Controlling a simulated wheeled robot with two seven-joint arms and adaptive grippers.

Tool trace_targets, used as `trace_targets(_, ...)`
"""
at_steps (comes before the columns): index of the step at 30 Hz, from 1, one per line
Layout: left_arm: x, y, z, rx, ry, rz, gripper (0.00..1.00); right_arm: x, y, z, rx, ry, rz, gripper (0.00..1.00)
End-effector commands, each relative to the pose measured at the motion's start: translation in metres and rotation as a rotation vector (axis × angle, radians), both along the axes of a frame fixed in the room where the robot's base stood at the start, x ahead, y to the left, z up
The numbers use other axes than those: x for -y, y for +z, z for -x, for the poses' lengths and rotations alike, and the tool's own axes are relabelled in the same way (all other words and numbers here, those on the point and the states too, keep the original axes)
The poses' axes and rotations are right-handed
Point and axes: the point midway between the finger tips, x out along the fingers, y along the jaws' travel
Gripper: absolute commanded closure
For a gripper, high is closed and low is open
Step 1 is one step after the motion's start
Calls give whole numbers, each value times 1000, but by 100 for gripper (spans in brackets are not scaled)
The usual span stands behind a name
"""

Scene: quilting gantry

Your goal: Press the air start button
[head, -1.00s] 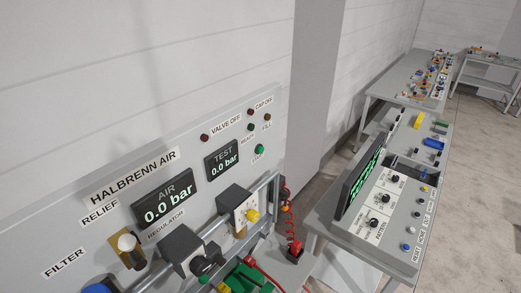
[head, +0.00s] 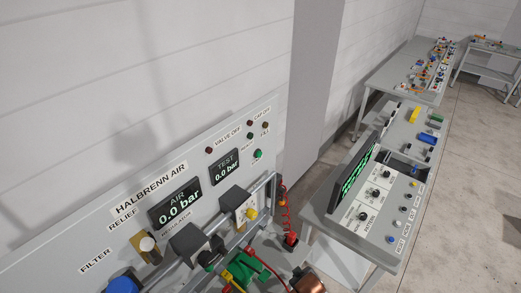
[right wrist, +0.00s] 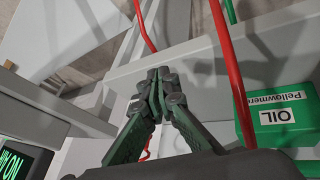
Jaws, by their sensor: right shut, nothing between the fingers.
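The grey HALBRENN AIR panel (head: 75,240) stands at the left of the head view. A round green button (head: 258,154) sits near its upper right edge, beside small lamps. Its label is too small to read surely now. The AIR display (head: 174,203) and TEST display (head: 225,167) both read 0.0 bar. My right gripper (right wrist: 158,80) is shut and empty in the right wrist view, above a grey surface and between red hoses. The button is not visible in that view. Neither gripper shows in the head view.
Pipes and a yellow-knobbed valve (head: 250,213) project from the panel. A red hose (right wrist: 222,70) runs close to my right gripper, with a green OIL box (right wrist: 276,115) to its right. A control desk (head: 385,205) stands to the right of the panel.

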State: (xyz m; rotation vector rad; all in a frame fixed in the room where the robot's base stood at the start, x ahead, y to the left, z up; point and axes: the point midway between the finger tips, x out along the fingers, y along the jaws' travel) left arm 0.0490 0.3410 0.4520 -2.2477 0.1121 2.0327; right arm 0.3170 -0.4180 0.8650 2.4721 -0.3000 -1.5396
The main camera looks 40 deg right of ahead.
Motion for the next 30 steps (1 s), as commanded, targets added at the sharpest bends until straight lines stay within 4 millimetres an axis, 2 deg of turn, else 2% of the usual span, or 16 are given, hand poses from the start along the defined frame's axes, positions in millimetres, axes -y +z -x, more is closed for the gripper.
trace_targets(1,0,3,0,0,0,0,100,17,29,-13,58,-12,63,100)
trace_targets(5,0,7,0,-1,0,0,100,59,99,-42,212,-34,242,100)
trace_targets(6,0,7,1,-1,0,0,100,69,121,-51,261,-34,299,100)
trace_targets(8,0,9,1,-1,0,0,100,83,157,-63,337,-32,386,100)
trace_targets(9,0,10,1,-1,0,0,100,90,182,-71,387,-27,447,100)
trace_targets(13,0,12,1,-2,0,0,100,101,266,-92,550,11,649,100)
trace_targets(16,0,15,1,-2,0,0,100,95,331,-105,669,65,808,100)
trace_targets(18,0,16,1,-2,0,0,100,84,371,-112,739,113,916,100)
trace_targets(21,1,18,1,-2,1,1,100,64,418,-119,819,188,1055,100)
trace_targets(25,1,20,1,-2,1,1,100,38,456,-125,879,276,1193,100)
trace_targets(30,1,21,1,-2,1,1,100,19,475,-128,906,338,1277,100)
